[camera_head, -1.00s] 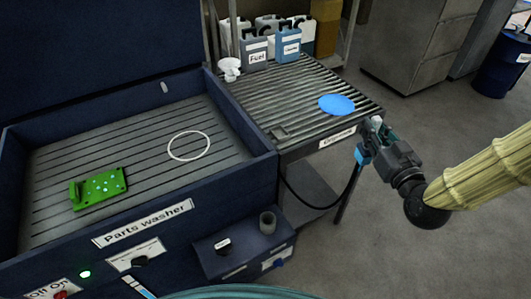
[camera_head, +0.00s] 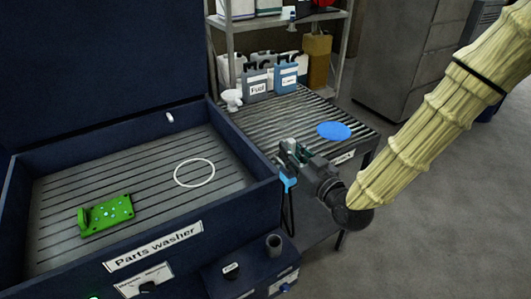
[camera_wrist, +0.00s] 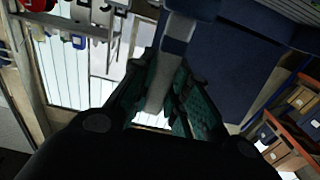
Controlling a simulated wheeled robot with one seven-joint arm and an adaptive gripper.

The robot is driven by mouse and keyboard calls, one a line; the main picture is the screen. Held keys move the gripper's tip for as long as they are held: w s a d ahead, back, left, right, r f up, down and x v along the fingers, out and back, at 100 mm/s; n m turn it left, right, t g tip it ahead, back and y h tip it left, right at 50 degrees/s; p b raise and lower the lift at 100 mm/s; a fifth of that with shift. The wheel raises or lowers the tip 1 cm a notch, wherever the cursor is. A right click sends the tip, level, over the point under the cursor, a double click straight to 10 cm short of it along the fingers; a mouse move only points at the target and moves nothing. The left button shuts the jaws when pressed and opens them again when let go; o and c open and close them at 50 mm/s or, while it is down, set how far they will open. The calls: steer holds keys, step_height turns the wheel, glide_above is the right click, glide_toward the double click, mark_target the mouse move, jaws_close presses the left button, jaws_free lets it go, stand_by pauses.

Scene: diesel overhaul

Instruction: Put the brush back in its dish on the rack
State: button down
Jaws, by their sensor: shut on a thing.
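My gripper (camera_head: 288,152) is shut on the brush, in front of the near left corner of the slatted rack (camera_head: 272,119). A light blue part of the brush (camera_head: 289,183) shows below the fingers in the head view, with a thin dark line, perhaps a hose, hanging beneath it. In the wrist view, the brush's pale grey shaft (camera_wrist: 160,85) with a dark blue band runs between the fingers (camera_wrist: 158,100). The bristles cannot be made out. A flat blue round dish (camera_head: 335,131) lies on the rack, to the right of and beyond my gripper, apart from the brush.
The dark blue parts washer (camera_head: 262,194) stands left, its lid raised. A green part (camera_head: 106,214) and a white ring (camera_head: 194,173) lie inside. Several jugs, including a fuel jug (camera_head: 257,86), and a white spray bottle (camera_head: 231,99) stand at the rack's back. Open floor lies right.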

steer(key=w+a+f+p, duration=0.1)
steer(key=w+f+p, duration=0.1)
steer(key=w, duration=0.5)
steer(key=w+a+f+p, duration=0.1)
steer(key=w+p, duration=0.3)
steer(key=w, duration=0.4)
steer(key=shift+w+f, duration=0.25)
steer(key=shift+f, duration=0.65)
steer(key=shift+f, duration=0.2)
steer(key=c, duration=1.4)
jaws_free()
steer(key=shift+d, duration=0.1)
